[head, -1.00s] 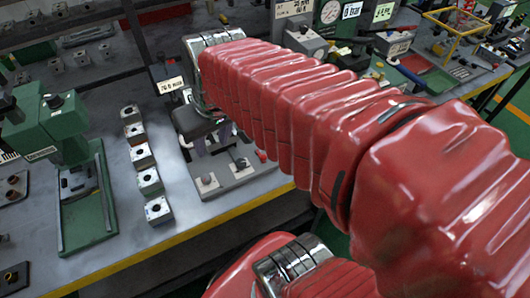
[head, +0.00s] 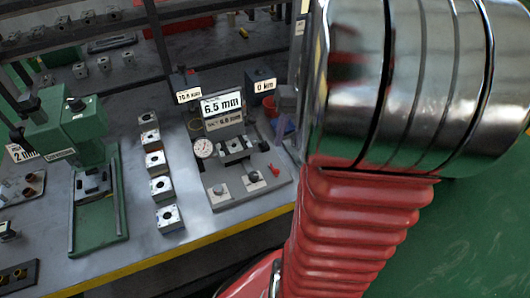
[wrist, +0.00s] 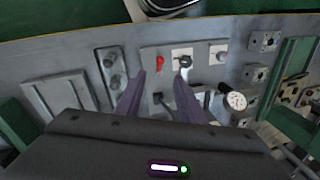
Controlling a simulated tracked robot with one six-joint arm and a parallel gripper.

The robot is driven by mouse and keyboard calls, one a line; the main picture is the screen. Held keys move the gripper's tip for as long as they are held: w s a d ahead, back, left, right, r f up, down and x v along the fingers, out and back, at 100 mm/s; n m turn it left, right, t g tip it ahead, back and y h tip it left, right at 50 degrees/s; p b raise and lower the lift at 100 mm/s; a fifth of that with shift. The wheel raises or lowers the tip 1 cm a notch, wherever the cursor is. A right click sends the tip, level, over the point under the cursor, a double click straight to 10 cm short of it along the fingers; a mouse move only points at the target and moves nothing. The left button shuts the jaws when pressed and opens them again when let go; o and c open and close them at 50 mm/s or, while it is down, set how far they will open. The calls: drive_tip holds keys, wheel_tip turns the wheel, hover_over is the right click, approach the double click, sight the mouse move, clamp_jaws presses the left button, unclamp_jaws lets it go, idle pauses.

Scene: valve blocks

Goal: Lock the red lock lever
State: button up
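The red lock lever (head: 274,170) is a small red handle at the right front of a grey gauge fixture (head: 238,202). The fixture carries a 6.5 mm display (head: 222,105), a dial gauge (head: 203,148), a black knob (head: 253,177) and a grey knob (head: 218,190). In the wrist view the red lever (wrist: 160,63) shows beyond and between my fingertips, left of the black knob (wrist: 185,60). My gripper (wrist: 160,77) is open with nothing held, apart from the lever as far as I can see. The head view does not show my gripper.
A row of several metal blocks (head: 163,188) stands left of the fixture. A green press (head: 95,205) stands farther left. Labelled boxes (head: 264,86) stand behind the fixture. The yellow bench edge (head: 160,257) runs along the front. My arm fills the right of the head view.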

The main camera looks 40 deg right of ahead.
drive_tip(key=f, duration=0.4)
drive_tip(key=w+a+f, duration=0.1)
drive_tip(key=f, duration=0.4)
drive_tip(key=a+f, duration=0.1)
drive_tip(key=f, duration=0.3)
drive_tip(key=shift+w+a+f, duration=0.15)
drive_tip(key=shift+w+f, duration=0.05)
drive_tip(key=shift+f, duration=0.05)
drive_tip(key=shift+c, duration=0.7)
clamp_jaws()
